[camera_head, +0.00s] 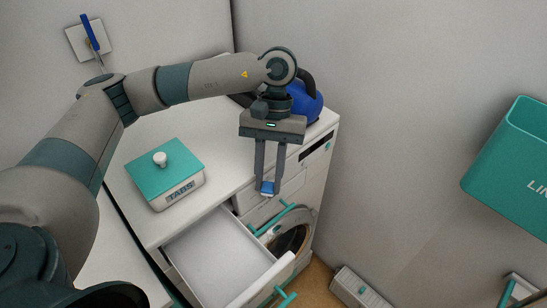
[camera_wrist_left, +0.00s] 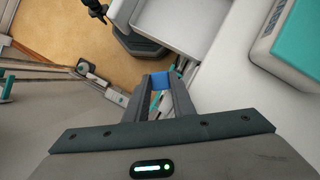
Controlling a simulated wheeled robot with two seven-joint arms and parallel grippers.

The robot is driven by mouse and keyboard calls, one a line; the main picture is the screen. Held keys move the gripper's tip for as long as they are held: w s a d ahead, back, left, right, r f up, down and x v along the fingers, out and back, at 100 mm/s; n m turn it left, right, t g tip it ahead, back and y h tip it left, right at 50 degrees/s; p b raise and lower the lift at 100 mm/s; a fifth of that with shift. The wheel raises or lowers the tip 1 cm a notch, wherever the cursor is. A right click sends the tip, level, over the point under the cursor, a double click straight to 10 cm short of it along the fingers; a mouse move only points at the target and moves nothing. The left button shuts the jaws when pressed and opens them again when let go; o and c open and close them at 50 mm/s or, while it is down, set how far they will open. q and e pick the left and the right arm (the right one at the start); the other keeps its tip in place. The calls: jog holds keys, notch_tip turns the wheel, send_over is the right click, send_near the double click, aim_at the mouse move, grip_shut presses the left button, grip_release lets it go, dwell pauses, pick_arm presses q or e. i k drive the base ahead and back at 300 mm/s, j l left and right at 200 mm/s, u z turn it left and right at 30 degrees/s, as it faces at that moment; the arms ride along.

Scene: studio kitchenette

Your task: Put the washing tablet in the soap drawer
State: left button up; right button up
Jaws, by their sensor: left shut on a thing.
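A small blue and white washing tablet (camera_head: 267,187) sits between the fingertips of my left gripper (camera_head: 267,184). The gripper points down and is shut on it, in front of the washing machine's upper front. The tablet shows blue between the fingers in the left wrist view (camera_wrist_left: 162,81). The washing machine (camera_head: 318,152) has a dark display strip and a round door (camera_head: 291,238) low on its front. A teal bar handle (camera_head: 272,220) shows below the tablet; I cannot tell which part it belongs to. I cannot clearly make out the soap drawer. My right gripper is not in view.
A wide white drawer (camera_head: 212,253) stands open and empty beside the machine. A white box with teal lid, marked TABS (camera_head: 180,192), stands on the counter. A blue object (camera_head: 305,103) stands behind my wrist. A teal bin (camera_head: 515,155) is at the right.

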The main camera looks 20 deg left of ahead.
aim_at(207, 268)
jog(key=l+u, duration=0.35)
jog(key=k+l+u, duration=0.15)
jog(key=u, duration=0.25)
jog(key=k+l+u, duration=0.1)
jog(key=u, duration=0.25)
jog(key=l, duration=0.1)
